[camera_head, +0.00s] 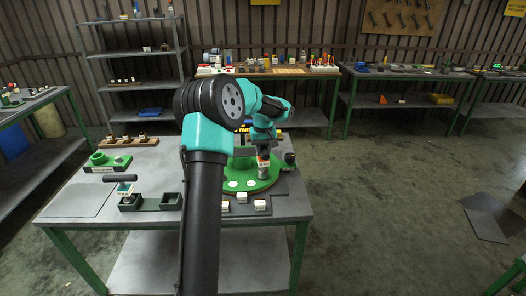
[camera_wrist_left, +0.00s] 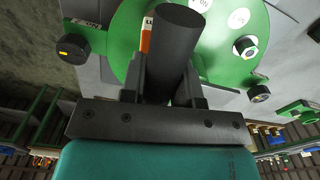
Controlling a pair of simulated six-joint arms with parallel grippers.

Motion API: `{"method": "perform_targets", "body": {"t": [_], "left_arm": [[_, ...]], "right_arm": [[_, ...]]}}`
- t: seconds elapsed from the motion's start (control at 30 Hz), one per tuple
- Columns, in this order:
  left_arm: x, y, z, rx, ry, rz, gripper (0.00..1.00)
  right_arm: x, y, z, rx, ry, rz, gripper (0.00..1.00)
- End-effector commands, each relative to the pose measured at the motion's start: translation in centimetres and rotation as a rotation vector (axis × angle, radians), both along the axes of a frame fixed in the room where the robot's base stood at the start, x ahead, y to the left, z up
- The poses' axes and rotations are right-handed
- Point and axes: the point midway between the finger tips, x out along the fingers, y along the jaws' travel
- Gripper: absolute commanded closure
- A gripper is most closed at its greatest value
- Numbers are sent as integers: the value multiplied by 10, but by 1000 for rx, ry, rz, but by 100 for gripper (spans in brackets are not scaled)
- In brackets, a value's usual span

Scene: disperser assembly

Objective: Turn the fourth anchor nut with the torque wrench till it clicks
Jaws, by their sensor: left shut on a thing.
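My left gripper (camera_head: 264,147) is over the green round base (camera_head: 240,184) on the table. In the left wrist view its two fingers (camera_wrist_left: 168,85) are shut on a thick black cylindrical handle, which I take to be the torque wrench (camera_wrist_left: 175,45). An orange and white part (camera_wrist_left: 146,36) shows beside the handle; it also shows below the gripper in the head view (camera_head: 263,164). The wrench's lower end and any nut under it are hidden. A silver and black nut (camera_wrist_left: 245,47) sits on the green base to the right. My right gripper is not in view.
Small white blocks (camera_head: 260,206) stand at the table's front edge. Dark open boxes (camera_head: 171,201), a green fixture (camera_head: 107,162) and a wooden block rack (camera_head: 128,141) are on the left. A bare grey plate (camera_head: 80,200) lies at the front left.

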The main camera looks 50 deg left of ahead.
Motion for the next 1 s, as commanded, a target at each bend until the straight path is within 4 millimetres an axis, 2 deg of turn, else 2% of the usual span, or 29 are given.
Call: {"method": "perform_targets", "body": {"t": [1.0], "left_arm": [[0,0,45,2,-2,0,100]], "right_arm": [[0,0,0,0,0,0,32]]}}
